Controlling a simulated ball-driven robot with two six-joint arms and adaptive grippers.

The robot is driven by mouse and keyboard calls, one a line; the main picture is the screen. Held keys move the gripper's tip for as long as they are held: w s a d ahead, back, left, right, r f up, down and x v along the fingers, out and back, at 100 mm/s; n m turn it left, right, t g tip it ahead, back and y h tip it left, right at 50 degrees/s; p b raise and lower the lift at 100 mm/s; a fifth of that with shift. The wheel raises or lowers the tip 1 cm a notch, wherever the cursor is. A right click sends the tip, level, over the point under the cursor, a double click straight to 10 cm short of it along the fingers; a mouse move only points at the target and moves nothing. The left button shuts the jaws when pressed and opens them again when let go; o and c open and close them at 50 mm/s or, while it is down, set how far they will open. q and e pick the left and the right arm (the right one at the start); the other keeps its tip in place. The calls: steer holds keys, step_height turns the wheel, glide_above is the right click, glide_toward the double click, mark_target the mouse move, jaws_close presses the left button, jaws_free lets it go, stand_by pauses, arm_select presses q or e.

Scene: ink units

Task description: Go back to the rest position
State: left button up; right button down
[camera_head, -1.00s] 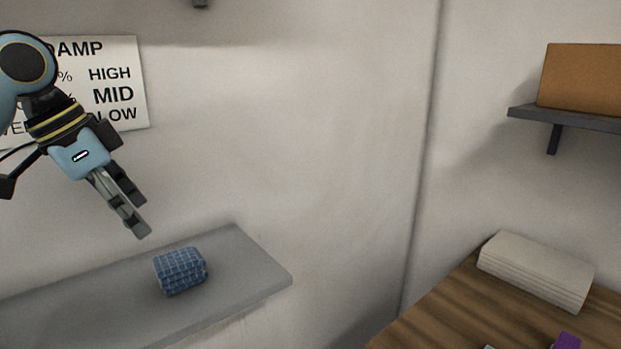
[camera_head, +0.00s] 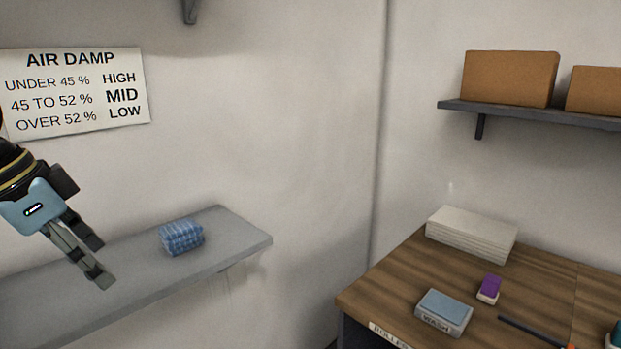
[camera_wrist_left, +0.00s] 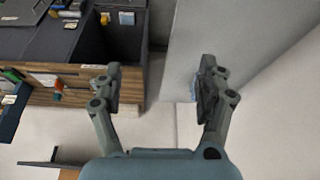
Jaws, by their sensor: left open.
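My left gripper (camera_head: 97,262) is at the left edge of the head view, in front of the grey wall shelf (camera_head: 235,237). It is empty. In the left wrist view my left gripper (camera_wrist_left: 160,80) shows its two fingers spread wide with nothing between them. A blue checked bundle (camera_head: 181,238) sits on the shelf, to the right of the gripper and apart from it in the head view. My right gripper is in neither view.
A wooden desk (camera_head: 400,285) at the right holds a paper stack (camera_head: 470,235), a blue-topped box (camera_head: 444,311), a purple eraser-like block (camera_head: 489,288) and a dark stick. A wall shelf (camera_head: 470,107) above bears brown boxes (camera_head: 510,79). An air damp sign (camera_head: 75,92) hangs at left.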

arm_select(q)
steer(key=s+d+f+n+y, duration=0.2)
steer(key=s+f+n, duration=0.1)
steer(key=s+f, duration=0.55)
steer(key=s+d+f+n+y, duration=0.25)
steer(key=s+f+n, duration=0.2)
steer(key=s, duration=0.75)
step_height(320, 180, down, 36)
steer(key=s+a+g+h+b, duration=0.1)
steer(key=s+a+b, duration=0.1)
steer(key=b, duration=0.8)
steer(key=s+f+b, duration=0.4)
steer(key=s+f, duration=0.5)
steer(key=f, duration=0.2)
steer(key=s+a+f+g+b, duration=0.1)
steer(key=s+f+b, duration=0.2)
steer(key=s+f, duration=0.6)
step_height(320, 180, down, 4)
steer(key=shift+s+a+r+b, duration=0.2)
steer(key=shift+s+b, duration=0.2)
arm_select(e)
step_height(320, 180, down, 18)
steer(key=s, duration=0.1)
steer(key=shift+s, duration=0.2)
